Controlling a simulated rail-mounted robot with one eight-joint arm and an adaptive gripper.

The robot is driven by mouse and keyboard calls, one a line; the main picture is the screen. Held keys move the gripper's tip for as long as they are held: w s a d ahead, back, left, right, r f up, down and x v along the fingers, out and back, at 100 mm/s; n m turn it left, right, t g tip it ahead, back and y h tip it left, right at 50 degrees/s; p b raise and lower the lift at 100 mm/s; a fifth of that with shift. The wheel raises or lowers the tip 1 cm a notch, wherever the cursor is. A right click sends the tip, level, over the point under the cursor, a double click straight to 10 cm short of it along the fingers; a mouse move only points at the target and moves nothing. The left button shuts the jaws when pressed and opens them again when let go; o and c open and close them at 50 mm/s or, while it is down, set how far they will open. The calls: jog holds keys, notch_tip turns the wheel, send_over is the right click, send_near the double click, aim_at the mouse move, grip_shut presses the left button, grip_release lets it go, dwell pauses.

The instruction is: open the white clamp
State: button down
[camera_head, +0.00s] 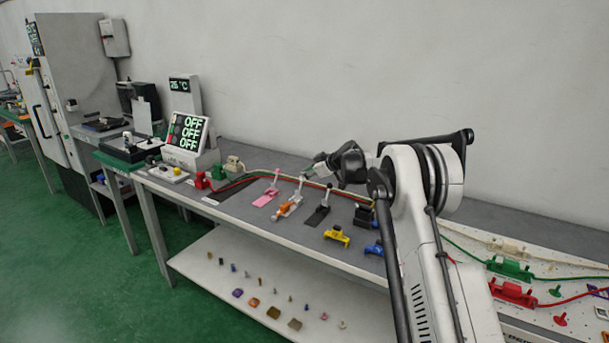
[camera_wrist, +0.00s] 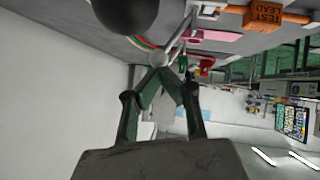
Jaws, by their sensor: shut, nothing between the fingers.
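The white clamp (camera_head: 287,208) sits on the grey bench between a pink and a black lever fixture, with an orange piece on it. Its lever stands up from the base. In the wrist view the white lever (camera_wrist: 180,35) ends in a round knob just beyond my fingertips. My gripper (camera_head: 318,170) is beside the top of this lever. In the wrist view my gripper (camera_wrist: 163,77) has its fingertips together, with nothing held. Whether the fingertips touch the knob, I cannot tell.
The pink fixture (camera_head: 266,197) is left of the clamp and the black fixture (camera_head: 318,215) is right of it. Red and green cables run behind. A yellow block (camera_head: 337,236) and a blue block (camera_head: 374,249) lie further right. A dark ball (camera_wrist: 125,12) is close to the wrist camera.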

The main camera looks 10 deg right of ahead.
dwell(0.7)
jog(key=s+d+r+p, duration=0.1)
jog(key=s+d+r, duration=0.3)
jog(key=s+r, duration=0.55)
jog(key=s+a+r+m+g+h, duration=0.1)
jog(key=s+a+r+m, duration=0.15)
jog(key=s, duration=0.65)
jog(key=s+a+r+m+h, duration=0.1)
jog(key=s+a+r, duration=0.3)
jog(key=s, duration=0.6)
jog(key=s+a+r+m+g+h, duration=0.1)
jog(key=s+a+r+m, duration=0.15)
jog(key=s, duration=0.65)
jog(key=s+f+m+h, duration=0.1)
jog(key=s+f, duration=0.2)
jog(key=s, duration=0.7)
jog(key=s+f+m+h, duration=0.1)
jog(key=s+f+m, duration=0.1)
jog(key=s, duration=0.8)
jog(key=s+f+m+h, duration=0.1)
jog(key=s+f, duration=0.2)
jog(key=s, duration=0.6)
jog(key=shift+s+f+m+h, duration=0.3)
jog(key=shift+s+f+m, duration=0.1)
